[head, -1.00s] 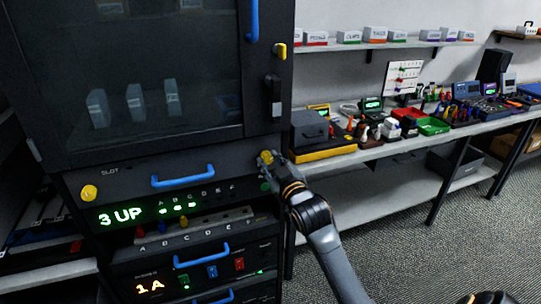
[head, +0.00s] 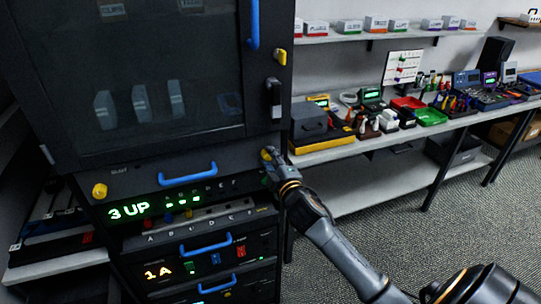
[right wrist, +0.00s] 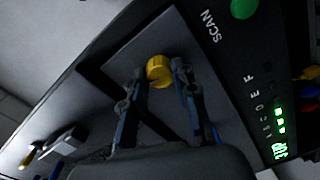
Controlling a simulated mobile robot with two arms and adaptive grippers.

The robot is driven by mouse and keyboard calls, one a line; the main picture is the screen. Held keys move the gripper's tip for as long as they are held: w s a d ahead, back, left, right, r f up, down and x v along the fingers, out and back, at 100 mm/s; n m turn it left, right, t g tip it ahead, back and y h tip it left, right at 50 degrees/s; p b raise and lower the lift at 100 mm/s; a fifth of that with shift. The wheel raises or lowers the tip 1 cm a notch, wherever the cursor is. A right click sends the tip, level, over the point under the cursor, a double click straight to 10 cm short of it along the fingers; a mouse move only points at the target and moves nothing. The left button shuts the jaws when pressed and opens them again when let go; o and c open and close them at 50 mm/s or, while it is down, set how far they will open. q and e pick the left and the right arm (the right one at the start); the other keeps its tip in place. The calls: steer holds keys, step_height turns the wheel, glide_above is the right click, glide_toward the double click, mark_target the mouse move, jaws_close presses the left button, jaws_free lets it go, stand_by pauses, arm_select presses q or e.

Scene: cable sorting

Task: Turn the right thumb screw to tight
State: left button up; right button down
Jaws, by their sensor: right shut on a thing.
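The right thumb screw (head: 267,154) is a yellow knob at the right end of the dark slot panel (head: 135,184). My right gripper (head: 270,161) is at this knob. In the right wrist view the yellow knob (right wrist: 159,70) sits between the two fingertips of my right gripper (right wrist: 161,79), which is shut on it. A second yellow thumb screw (head: 100,190) is at the panel's left end, with nothing touching it. I cannot tell from the views how tight either screw is. My left gripper is not in view.
A blue handle (head: 187,174) sticks out between the screws. Below it a display (head: 129,211) reads "3 UP" in green. Above is a dark glass door with a blue handle (head: 253,24). A workbench (head: 340,152) with tools stands to the right, with open carpet before it.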

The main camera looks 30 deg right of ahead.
steer(key=shift+n+p, duration=0.3)
steer(key=shift+n, duration=0.6)
steer(key=c, duration=1)
jaws_free()
steer(key=v, duration=1.2)
